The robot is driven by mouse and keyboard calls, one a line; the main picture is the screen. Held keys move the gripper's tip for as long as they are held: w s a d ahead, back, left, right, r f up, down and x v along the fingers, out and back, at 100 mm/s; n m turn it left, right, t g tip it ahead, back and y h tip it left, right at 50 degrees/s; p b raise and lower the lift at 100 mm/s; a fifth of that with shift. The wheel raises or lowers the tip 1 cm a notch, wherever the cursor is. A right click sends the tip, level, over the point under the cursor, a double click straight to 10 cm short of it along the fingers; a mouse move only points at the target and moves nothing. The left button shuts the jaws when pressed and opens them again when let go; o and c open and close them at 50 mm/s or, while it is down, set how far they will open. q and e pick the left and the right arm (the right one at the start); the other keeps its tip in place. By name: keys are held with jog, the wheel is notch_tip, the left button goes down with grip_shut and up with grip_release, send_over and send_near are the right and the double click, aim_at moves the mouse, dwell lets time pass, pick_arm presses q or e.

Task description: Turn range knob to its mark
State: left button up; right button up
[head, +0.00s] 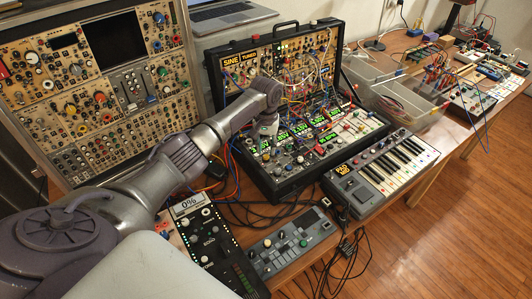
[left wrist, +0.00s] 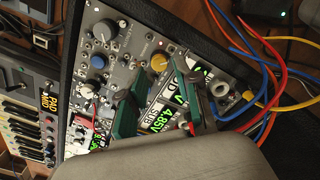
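My left arm reaches across the head view to the black synth case (head: 262,178), and its left gripper (head: 268,128) is over the case's lower panel. In the left wrist view the left gripper (left wrist: 158,68) shows two green fingers spread apart, with a yellow knob (left wrist: 159,62) seen between their tips. I cannot tell whether the fingers touch it. A blue knob (left wrist: 98,62) and a large grey knob (left wrist: 104,31) sit on the same grey panel. No range label or mark is readable, so I cannot tell which knob is the range knob. My right gripper is not in view.
Patch cables (left wrist: 262,62) loop beside the panel. A PAD keyboard (head: 385,172), clear bins (head: 400,98) and a grey knob box (head: 290,242) stand nearby on the wooden bench. A tall modular rack (head: 88,75) stands at the left.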

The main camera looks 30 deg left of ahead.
aim_at(266, 156)
pick_arm(q)
jog(key=shift+f, duration=1.65)
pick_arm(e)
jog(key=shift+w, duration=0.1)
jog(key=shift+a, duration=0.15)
pick_arm(q)
grip_shut()
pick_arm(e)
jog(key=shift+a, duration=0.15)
